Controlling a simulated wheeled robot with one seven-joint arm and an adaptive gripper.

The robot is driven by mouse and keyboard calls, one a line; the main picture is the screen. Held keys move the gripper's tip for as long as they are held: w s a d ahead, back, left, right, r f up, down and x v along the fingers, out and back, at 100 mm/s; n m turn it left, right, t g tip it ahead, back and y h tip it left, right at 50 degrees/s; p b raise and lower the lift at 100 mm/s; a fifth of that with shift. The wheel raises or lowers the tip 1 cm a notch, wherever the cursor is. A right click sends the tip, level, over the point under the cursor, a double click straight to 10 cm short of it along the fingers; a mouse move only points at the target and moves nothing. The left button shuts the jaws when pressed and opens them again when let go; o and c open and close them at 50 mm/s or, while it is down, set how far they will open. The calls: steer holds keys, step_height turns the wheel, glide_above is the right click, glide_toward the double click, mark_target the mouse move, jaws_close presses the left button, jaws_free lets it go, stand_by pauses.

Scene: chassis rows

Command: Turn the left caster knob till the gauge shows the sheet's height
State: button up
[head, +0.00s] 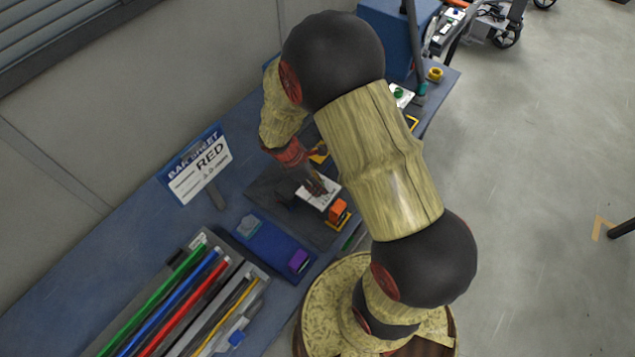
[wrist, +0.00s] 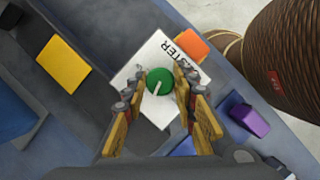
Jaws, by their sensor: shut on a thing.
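A green caster knob (wrist: 159,80) with a pale pointer line sits on a white card (wrist: 150,58) with partly readable black lettering ending in "STER". My gripper (wrist: 160,88) has its two fingers on either side of the knob, closed on it. In the head view my gripper (head: 317,186) reaches down to the white card (head: 326,199), and the knob is hidden there. A sign (head: 205,170) on the blue bench reads "BAR SHEET" and "RED". I cannot make out a gauge or its reading.
An orange block (head: 338,211) stands beside the card. A blue tray (head: 265,250) holds a purple block (head: 298,260). A grey rack (head: 180,310) holds coloured bars at the front left. Another green knob (head: 398,92) is farther back. Grey floor lies open to the right.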

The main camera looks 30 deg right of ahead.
steer(key=shift+w+m+g+y+p, duration=0.1)
steer(key=shift+m+g+y+p, duration=0.45)
steer(key=shift+m, duration=1.55)
steer(key=o, duration=1)
steer(key=shift+g, duration=0.25)
steer(key=shift+o, duration=0.8)
steer(key=v, duration=1.2)
